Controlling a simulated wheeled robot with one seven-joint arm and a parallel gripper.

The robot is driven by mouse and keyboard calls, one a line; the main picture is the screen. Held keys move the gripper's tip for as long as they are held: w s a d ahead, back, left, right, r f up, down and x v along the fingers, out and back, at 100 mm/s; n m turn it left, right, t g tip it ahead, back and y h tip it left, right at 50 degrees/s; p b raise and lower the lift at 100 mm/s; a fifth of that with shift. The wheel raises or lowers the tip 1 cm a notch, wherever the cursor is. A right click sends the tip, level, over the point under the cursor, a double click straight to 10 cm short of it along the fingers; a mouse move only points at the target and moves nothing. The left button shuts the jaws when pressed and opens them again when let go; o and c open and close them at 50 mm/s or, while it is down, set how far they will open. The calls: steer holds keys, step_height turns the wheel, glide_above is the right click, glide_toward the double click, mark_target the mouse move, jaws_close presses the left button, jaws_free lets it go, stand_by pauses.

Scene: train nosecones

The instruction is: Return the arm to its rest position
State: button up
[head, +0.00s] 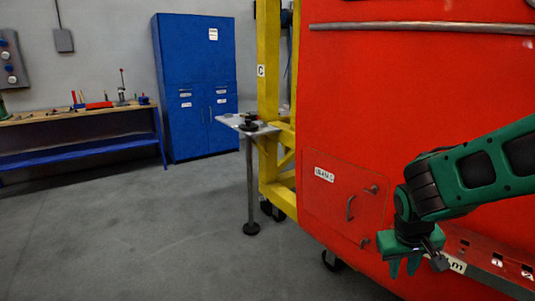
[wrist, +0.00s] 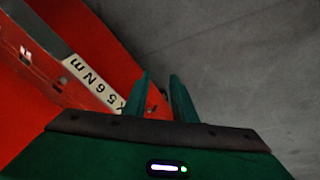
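My green arm (head: 470,175) reaches in from the right in the head view, in front of the red nosecone (head: 400,90). My gripper (head: 404,268) hangs at its end with the fingers pointing down, beside the lower part of the nosecone. In the wrist view my gripper (wrist: 160,85) shows two green fingers with a gap between them and nothing in the gap. The red surface with a white lettered strip (wrist: 92,82) lies to the left of the fingers there, and grey floor (wrist: 240,60) lies beyond.
The nosecone has a hatch (head: 340,195) with handles. A yellow frame (head: 268,90) stands at its left edge, with a small stand table (head: 248,127) beside it. A blue cabinet (head: 195,85) and a workbench (head: 80,118) stand at the back. The floor (head: 150,230) at left is clear.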

steer(key=s+a+r+t+y, duration=0.1)
steer(key=s+a+r+y, duration=0.25)
steer(key=r, duration=0.35)
steer(key=s+d+m+g, duration=0.2)
steer(key=s+d, duration=0.3)
steer(key=s, duration=0.4)
steer(key=s+d+f+m+g, duration=0.1)
steer(key=s+d+m+g, duration=0.1)
steer(key=s+d+m, duration=0.2)
steer(key=s+d, duration=0.2)
steer(key=s, duration=0.2)
steer(key=shift+s+f+h, duration=0.3)
steer(key=shift+s+h, duration=0.05)
steer(key=shift+d, duration=0.1)
steer(key=shift+w+f, duration=0.25)
steer(key=shift+w, duration=0.4)
